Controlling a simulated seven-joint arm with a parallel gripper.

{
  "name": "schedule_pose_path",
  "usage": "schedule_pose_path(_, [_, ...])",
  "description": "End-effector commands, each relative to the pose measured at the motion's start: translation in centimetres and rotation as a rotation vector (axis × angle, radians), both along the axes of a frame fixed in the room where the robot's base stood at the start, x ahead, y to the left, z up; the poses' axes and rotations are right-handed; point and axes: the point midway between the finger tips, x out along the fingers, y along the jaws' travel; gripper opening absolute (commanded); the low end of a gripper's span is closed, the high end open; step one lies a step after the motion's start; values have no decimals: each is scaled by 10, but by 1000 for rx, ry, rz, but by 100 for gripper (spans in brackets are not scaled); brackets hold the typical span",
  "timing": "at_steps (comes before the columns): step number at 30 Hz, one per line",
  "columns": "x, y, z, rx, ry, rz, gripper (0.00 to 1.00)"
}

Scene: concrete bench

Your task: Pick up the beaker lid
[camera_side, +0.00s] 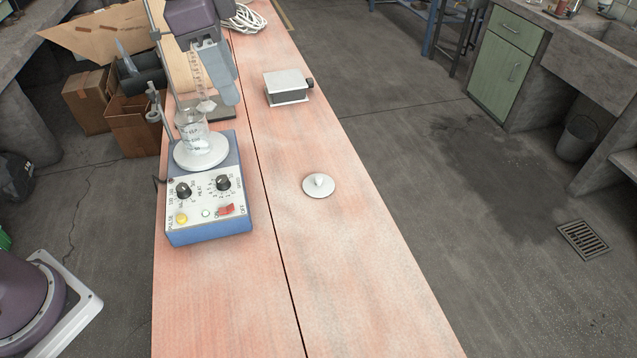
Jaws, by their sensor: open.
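The beaker lid (311,192) is a small white disc with a rounded knob on top. It lies flat, knob up, on the pinkish bench, right of the long dark seam. My gripper (222,88) is at the upper left, beside the glassware and well away from the lid. It is open, and I see nothing held in it. Its fingertips are partly hard to make out against the clutter. A glass beaker (194,135) stands on the round white plate of a blue hotplate stirrer (208,232).
A clear graduated tube (199,75) and a metal stand rise around the beaker, close to my gripper. A grey metal box (287,86) with a dark knob sits farther back.

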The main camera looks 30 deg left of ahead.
Motion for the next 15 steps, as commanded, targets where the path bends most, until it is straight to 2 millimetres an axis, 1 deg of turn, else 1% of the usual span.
schedule_pose_path(1, [29,-15,-24,28,39,-110,40])
schedule_pose_path(2, [45,-25,-40,44,59,-184,40])
schedule_pose_path(3, [63,-37,-61,62,83,-277,40])
schedule_pose_path(5, [84,-54,-93,86,116,-408,40])
schedule_pose_path(6, [94,-64,-114,98,133,-485,40])
schedule_pose_path(9, [109,-82,-153,119,164,-626,40])
schedule_pose_path(12, [114,-89,-174,128,180,-695,40])
schedule_pose_path(15, [114,-91,-188,130,186,-711,40])
